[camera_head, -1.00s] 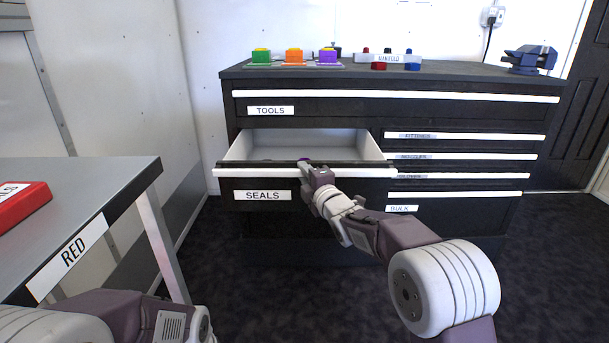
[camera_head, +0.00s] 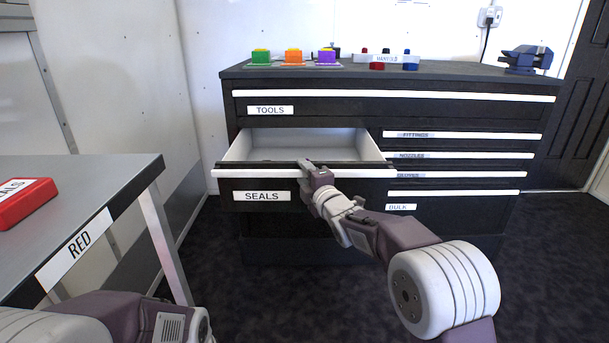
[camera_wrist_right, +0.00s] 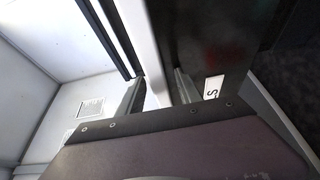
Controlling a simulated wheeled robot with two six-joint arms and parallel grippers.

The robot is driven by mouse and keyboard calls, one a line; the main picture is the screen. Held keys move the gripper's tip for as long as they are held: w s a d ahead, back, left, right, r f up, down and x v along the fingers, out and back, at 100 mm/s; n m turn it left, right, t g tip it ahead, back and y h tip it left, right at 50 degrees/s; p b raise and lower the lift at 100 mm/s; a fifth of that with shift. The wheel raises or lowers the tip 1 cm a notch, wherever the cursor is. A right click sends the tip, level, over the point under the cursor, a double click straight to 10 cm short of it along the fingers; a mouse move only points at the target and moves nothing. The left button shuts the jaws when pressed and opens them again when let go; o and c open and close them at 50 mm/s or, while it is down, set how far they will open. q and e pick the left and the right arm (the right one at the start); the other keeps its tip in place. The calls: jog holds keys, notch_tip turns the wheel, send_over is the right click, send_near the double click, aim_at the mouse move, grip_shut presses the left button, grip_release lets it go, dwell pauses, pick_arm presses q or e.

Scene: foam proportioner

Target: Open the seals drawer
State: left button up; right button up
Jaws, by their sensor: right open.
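The seals drawer (camera_head: 262,195), with a SEALS label and a white handle strip along its top edge, stands pulled out of the dark cabinet. Its pale interior (camera_head: 300,146) shows and looks empty in the head view. My right gripper (camera_head: 306,166) is at the middle of the drawer's front top edge. In the right wrist view, its two open fingers (camera_wrist_right: 158,92) sit either side of the white handle strip (camera_wrist_right: 140,45). I cannot tell whether they touch it. Of my left arm, only a part shows at the lower left; its gripper is out of view.
A grey table (camera_head: 95,180) with a RED label and a red box (camera_head: 25,203) is at left. The cabinet top (camera_head: 440,72) holds coloured blocks, a manifold and a blue vise (camera_head: 527,58). Other drawers are shut. Dark floor lies in front of the cabinet.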

jog(key=shift+s+d+r, duration=0.15)
jog(key=shift+s+d, duration=0.05)
jog(key=shift+s, duration=0.25)
jog(key=p+v, duration=0.2)
jog(key=v, duration=0.6)
jog(key=shift+p, duration=0.4)
